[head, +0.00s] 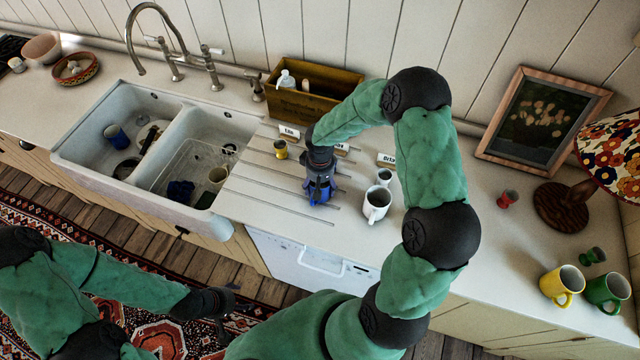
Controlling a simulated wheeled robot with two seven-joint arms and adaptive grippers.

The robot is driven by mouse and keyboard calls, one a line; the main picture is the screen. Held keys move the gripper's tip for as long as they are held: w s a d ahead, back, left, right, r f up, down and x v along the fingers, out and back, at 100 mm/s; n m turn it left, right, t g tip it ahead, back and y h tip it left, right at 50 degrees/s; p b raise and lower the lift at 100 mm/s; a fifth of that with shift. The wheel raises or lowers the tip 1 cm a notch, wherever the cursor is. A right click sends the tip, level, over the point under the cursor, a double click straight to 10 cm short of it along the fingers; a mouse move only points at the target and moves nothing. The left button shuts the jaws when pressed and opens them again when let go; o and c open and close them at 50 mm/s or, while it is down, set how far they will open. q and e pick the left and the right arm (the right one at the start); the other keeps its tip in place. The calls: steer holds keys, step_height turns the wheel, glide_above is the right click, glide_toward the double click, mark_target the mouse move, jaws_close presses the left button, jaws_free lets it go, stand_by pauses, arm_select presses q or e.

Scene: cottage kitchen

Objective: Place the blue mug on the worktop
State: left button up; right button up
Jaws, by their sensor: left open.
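A blue mug (320,194) is on the ribbed drainboard part of the worktop (262,202), mostly hidden by my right gripper (319,183). That gripper points down over it with its fingers around or beside it. Whether they press on the mug cannot be told. My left gripper (222,302) is open and empty, low over the floor in front of the cabinets. A second blue mug (117,137) lies in the left basin of the sink (62,157).
Yellow (561,285) and green (607,291) mugs stand far right. Worktop between is clear.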

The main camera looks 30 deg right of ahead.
steer(key=shift+f, duration=0.15)
steer(key=o, duration=1.4)
step_height(320, 180, up, 12)
steer(key=shift+r+p, duration=0.15)
steer(key=shift+p, duration=0.15)
